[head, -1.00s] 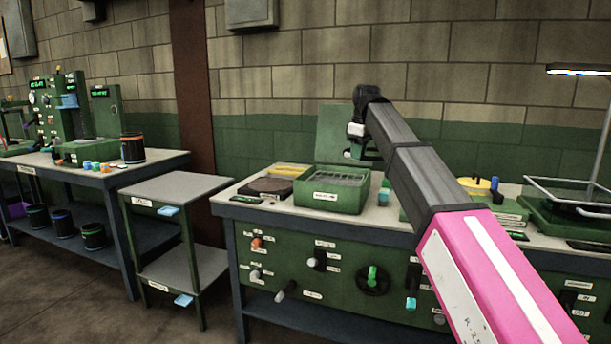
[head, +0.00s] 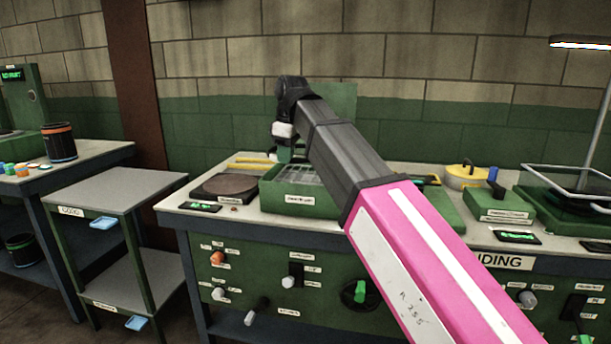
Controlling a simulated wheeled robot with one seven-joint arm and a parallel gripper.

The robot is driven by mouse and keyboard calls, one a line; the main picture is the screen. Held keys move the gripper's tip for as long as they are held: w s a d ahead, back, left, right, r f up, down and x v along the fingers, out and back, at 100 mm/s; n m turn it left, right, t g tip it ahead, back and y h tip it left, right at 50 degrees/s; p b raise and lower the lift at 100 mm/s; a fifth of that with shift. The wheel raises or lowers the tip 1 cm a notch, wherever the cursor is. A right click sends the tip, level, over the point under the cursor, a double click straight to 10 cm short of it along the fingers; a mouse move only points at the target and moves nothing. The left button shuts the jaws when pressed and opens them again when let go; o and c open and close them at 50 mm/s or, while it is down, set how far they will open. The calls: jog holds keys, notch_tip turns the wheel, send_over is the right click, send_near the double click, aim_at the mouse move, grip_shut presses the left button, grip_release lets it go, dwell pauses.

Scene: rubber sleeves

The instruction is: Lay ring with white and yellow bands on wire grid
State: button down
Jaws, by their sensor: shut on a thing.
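My gripper (head: 284,140) is at the end of my arm, above the back part of a green open box (head: 285,198) on the bench. The wire grid (head: 302,174) shows as grey bars inside this box, partly covered by my arm. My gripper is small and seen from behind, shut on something. The ring with white and yellow bands cannot be made out; what the jaws hold is hidden by the wrist. I see no gap or contact between the jaws and the grid clearly.
A dark round plate (head: 228,187) lies left of the box, with yellow pieces (head: 250,162) behind it. An upright green panel (head: 338,105) stands behind my arm. A yellow lidded pot (head: 464,176) and a wire frame (head: 575,180) are to the right. A grey two-shelf stand (head: 115,190) is at left.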

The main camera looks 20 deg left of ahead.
jog(key=w+f, duration=0.1)
jog(key=w, duration=0.2)
jog(key=w+f, duration=0.2)
jog(key=w, duration=0.1)
jog(key=w+d+f, duration=0.1)
jog(key=w+f, duration=0.1)
jog(key=w, duration=0.1)
jog(key=shift+w+f, duration=0.1)
jog(key=shift+f, duration=2.2)
jog(key=shift+f, duration=0.1)
jog(key=c, duration=1.2)
grip_release()
jog(key=r, duration=0.4)
jog(key=d+r, duration=0.1)
jog(key=r, duration=0.7)
jog(key=shift+d+r, duration=0.1)
jog(key=shift+d, duration=0.15)
